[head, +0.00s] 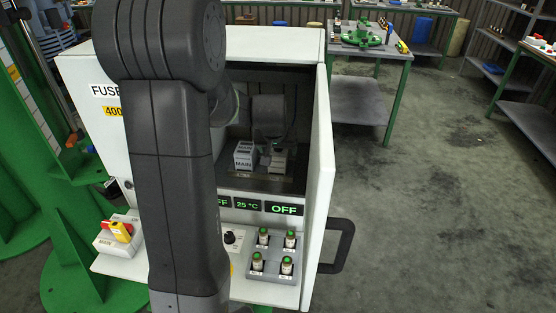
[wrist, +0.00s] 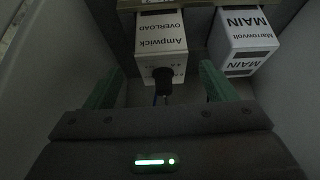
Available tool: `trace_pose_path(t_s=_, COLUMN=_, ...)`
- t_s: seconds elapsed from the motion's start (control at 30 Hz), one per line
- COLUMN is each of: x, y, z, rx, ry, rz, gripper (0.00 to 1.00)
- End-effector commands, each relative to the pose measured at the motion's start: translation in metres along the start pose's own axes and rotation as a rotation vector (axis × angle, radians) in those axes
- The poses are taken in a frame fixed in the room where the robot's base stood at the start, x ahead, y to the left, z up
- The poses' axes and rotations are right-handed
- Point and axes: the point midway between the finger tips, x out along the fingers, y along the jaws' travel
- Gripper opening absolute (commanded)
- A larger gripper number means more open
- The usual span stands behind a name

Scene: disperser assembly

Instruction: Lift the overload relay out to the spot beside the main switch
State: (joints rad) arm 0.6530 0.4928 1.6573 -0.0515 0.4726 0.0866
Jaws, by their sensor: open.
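The overload relay, a white block lettered "Ampwick OVERLOAD", is in the wrist view (wrist: 161,32), its lettering upside down. A black round knob or plug is on its near face, with thin dark wires below. My gripper (wrist: 162,75) is open, with one green finger on either side of the relay's near end; I cannot tell whether they touch it. The main switch, a white block lettered "Marrowvolt MAIN" (wrist: 243,38), sits to the right of the relay, apart from it. In the head view the main switch (head: 244,155) stands inside the cabinet, left of my gripper (head: 270,143).
The white cabinet (head: 322,150) has side walls close around my arm. Its front panel shows dark displays (head: 282,208) reading "OFF" and "25 °C". Several green-topped cylinders stand in a grey holder (head: 273,256) on the front ledge. A red and yellow switch (head: 121,231) is at left.

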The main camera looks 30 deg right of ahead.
Motion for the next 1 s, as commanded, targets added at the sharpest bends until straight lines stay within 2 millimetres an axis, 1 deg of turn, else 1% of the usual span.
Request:
trace_pose_path(t_s=0.03, x=0.004, y=0.0, z=0.0, rx=0.0, ry=-0.001, rz=0.0, gripper=0.78)
trace_pose_path(t_s=0.27, x=0.015, y=-0.002, z=-0.002, rx=0.0, ry=-0.001, rz=0.0, gripper=0.78)
trace_pose_path(t_s=0.43, x=0.034, y=-0.006, z=-0.006, rx=-0.001, ry=-0.002, rz=0.0, gripper=0.78)
trace_pose_path(t_s=0.63, x=0.055, y=-0.006, z=-0.006, rx=0.001, ry=-0.001, rz=0.0, gripper=0.78)
trace_pose_path(t_s=0.77, x=0.06, y=-0.006, z=-0.006, rx=0.0, ry=0.001, rz=-0.001, gripper=0.78)
trace_pose_path(t_s=0.97, x=0.06, y=-0.006, z=-0.006, rx=0.0, ry=0.001, rz=-0.001, gripper=0.78)
trace_pose_path(t_s=1.0, x=0.06, y=-0.006, z=-0.006, rx=0.0, ry=0.001, rz=-0.001, gripper=0.72)
